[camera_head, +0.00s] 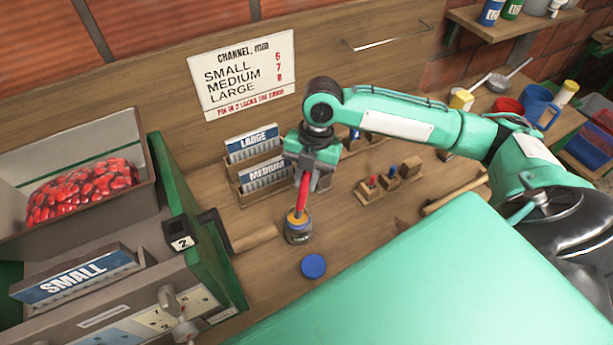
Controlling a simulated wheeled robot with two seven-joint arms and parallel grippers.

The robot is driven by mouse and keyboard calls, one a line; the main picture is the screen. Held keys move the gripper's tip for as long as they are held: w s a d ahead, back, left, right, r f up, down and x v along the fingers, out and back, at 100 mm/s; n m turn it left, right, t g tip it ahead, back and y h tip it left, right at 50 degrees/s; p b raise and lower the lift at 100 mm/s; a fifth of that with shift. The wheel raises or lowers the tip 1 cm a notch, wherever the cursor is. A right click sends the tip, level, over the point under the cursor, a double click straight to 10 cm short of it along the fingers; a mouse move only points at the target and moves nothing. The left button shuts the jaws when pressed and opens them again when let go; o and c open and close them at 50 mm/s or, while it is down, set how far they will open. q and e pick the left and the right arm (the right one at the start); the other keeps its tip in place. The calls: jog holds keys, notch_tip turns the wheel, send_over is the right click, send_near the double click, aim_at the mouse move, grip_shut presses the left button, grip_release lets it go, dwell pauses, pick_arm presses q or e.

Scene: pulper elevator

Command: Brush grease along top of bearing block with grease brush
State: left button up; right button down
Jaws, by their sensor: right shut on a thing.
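My right gripper (310,165) points down over the bench, shut on the red handle of the grease brush (302,192). The brush stands nearly upright, and its lower end is at the mouth of a small open tin (299,236). The bristles are hidden, and I cannot tell how deep they sit. A round blue lid (313,265) lies flat on the bench just in front of the tin. I cannot clearly make out the bearing block. My left gripper is out of view.
A green-sided machine (187,215) with a hopper of red cherries (85,190) and a SMALL plate stands at left. Racks marked LARGE (252,141) and MEDIUM (267,174) stand behind the tin. A wooden peg holder (378,187) lies to the right. A wooden handle (255,238) lies left of the tin.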

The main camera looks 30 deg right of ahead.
aim_at(302, 183)
jog(key=shift+f, duration=0.55)
dwell(0.4)
jog(key=shift+f, duration=0.1)
dwell(2.1)
jog(key=shift+p, duration=0.3)
jog(key=p+v, duration=0.3)
jog(key=p, duration=0.1)
jog(key=a+p+v, duration=0.1)
jog(key=p+v, duration=0.2)
jog(key=v, duration=0.1)
jog(key=shift+s+a+p, duration=0.25)
jog(key=shift+p, duration=0.15)
dwell(0.5)
